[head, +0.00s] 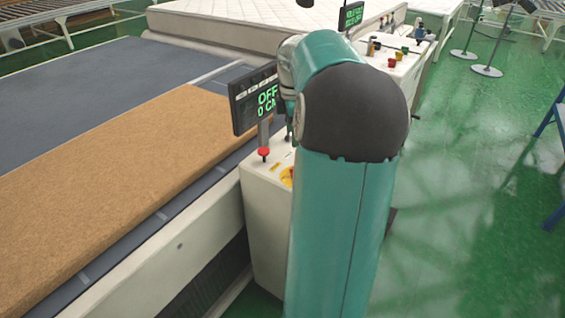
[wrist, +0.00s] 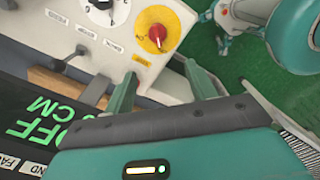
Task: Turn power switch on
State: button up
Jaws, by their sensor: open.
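The power switch (wrist: 157,36), a red rotary knob on a round yellow plate, sits on the white control panel (wrist: 132,52) in the wrist view. In the head view only a yellow part of it (head: 287,176) shows beside my arm. My gripper (wrist: 160,70) is open and empty, its two green fingers spread. In the picture the knob lies just beyond the fingertips, between their lines; I see no contact. My gripper is hidden behind my arm in the head view. The display (head: 256,99) shows green "OFF" and "0 CM".
A red-topped knob (head: 264,154) stands on the panel's left side. A white dial (wrist: 106,10) and a small black lever (wrist: 68,57) are near the switch. A brown mattress slab (head: 110,180) lies on the conveyor at left. Green floor is open at right.

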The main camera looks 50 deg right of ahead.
jog(key=f, duration=0.4)
jog(key=d+f, duration=0.1)
jog(key=f, duration=0.9)
jog(key=shift+s+d+f, duration=0.1)
jog(key=shift+s+d, duration=0.1)
jog(key=shift+s, duration=0.2)
jog(key=c, duration=1)
